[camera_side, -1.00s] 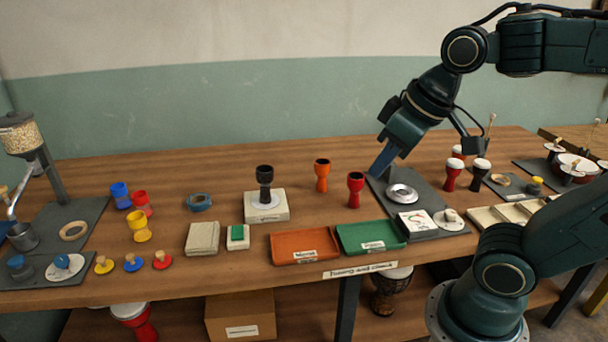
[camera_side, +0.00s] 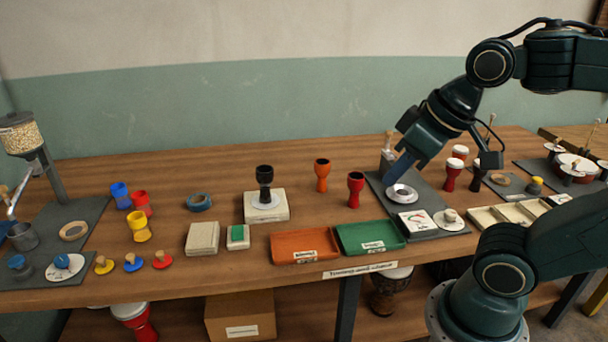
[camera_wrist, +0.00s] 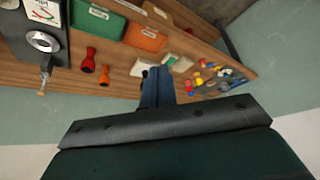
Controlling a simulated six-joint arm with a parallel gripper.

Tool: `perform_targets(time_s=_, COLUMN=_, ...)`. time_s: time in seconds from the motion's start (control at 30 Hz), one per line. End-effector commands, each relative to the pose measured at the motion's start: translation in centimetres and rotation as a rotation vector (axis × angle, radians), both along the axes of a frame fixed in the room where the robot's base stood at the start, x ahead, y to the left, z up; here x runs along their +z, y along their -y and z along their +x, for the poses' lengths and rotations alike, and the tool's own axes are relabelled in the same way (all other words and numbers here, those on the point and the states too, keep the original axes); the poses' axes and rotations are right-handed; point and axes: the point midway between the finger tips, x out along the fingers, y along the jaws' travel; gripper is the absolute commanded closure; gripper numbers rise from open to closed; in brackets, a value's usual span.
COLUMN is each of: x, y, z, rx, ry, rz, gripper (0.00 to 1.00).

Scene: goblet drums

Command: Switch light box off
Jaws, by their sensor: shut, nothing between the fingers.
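A low white box (camera_side: 267,212) with a label on its front stands mid-table; it appears to be the light box. A black goblet drum (camera_side: 264,184) stands upright on its pale round top. I cannot tell whether its light is on. A small white block with a green top (camera_side: 238,234) sits just in front and to the left; I cannot tell whether it is a switch. My gripper (camera_side: 391,180) is shut and empty, over the dark board at the right, well away from the box. Its fingers (camera_wrist: 157,85) also show in the wrist view.
The dark board (camera_side: 432,186) carries a metal dish (camera_side: 401,193), a dial card (camera_side: 416,221) and a post with a wooden knob (camera_side: 388,141). Orange (camera_side: 322,175) and red (camera_side: 355,190) drums stand between the board and the box, behind orange (camera_side: 304,246) and green (camera_side: 370,238) trays.

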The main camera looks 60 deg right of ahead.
Motion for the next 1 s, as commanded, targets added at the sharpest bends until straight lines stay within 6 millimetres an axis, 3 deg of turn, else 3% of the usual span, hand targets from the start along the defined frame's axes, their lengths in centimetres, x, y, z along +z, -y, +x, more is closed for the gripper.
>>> perform_targets(time_s=0.27, x=1.7, y=0.0, z=3.4, rx=-0.058, ry=-0.042, rz=0.028, gripper=1.0)
perform_targets(time_s=0.6, x=3.4, y=0.1, z=9.1, rx=-0.151, ry=-0.105, rz=0.067, gripper=1.0)
perform_targets(time_s=1.0, x=3.5, y=0.2, z=16.2, rx=-0.264, ry=-0.18, rz=0.106, gripper=1.0)
